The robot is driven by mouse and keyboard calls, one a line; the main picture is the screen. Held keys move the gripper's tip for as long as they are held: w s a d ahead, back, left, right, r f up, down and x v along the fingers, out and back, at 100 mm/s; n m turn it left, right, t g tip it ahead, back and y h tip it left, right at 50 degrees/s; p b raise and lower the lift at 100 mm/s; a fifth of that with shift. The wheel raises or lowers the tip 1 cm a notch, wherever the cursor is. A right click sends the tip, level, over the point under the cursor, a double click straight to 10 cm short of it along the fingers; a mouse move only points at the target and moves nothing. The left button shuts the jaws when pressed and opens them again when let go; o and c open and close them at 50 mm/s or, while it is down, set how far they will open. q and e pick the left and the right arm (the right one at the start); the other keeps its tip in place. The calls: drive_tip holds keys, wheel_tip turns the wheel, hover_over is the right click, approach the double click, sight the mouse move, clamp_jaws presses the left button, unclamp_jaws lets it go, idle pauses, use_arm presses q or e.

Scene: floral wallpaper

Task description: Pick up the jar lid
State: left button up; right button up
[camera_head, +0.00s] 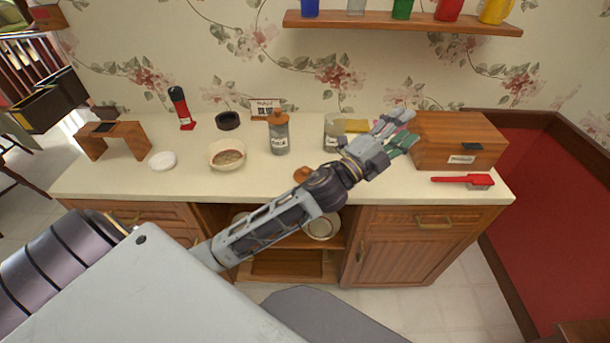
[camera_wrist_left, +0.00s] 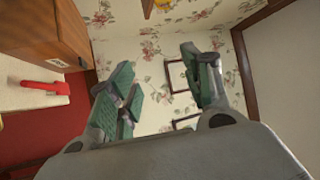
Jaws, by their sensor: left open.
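A brown wooden jar lid (camera_head: 301,173) lies on the counter near its front middle, partly hidden behind my left forearm. An open-topped glass jar (camera_head: 332,134) stands behind my left wrist. A grey jar (camera_head: 279,136) with a wooden lid on it stands to its left. My left gripper (camera_head: 399,129) is open and empty above the counter, right of and beyond the loose lid, in front of the wooden box. In the left wrist view its green-padded fingers (camera_wrist_left: 157,78) are spread apart toward the wall; no lid shows there. My right gripper is not in view.
A wooden box (camera_head: 461,141) and a red brush (camera_head: 464,180) are at the right. A bowl (camera_head: 227,154), white disc (camera_head: 162,160), red-and-black bottle (camera_head: 181,108) and wooden stand (camera_head: 112,140) are at the left. A shelf with cups (camera_head: 400,24) hangs above.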

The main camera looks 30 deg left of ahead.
use_arm(q)
drive_tip(key=s+d+m+g+h, duration=0.3)
drive_tip(key=d+m+g+h, duration=0.4)
drive_tip(key=m, duration=0.5)
drive_tip(key=s+d+m+g+h, duration=0.35)
drive_tip(key=m+g, duration=0.55)
drive_tip(key=m, duration=0.4)
drive_tip(key=w+a+f+m+g+y, duration=0.1)
drive_tip(key=a+f+m+g+y, duration=0.2)
drive_tip(key=a+f+m+y, duration=0.45)
drive_tip(key=w+a+n+g+y, duration=0.1)
drive_tip(key=a+y, duration=1)
drive_tip(key=a, duration=1.5)
drive_tip(key=shift+w+a+y, duration=0.3)
drive_tip(key=shift+w+a, duration=0.05)
drive_tip(key=shift+w, duration=0.4)
drive_tip(key=shift+f+n, duration=0.15)
drive_tip(key=shift+n, duration=0.1)
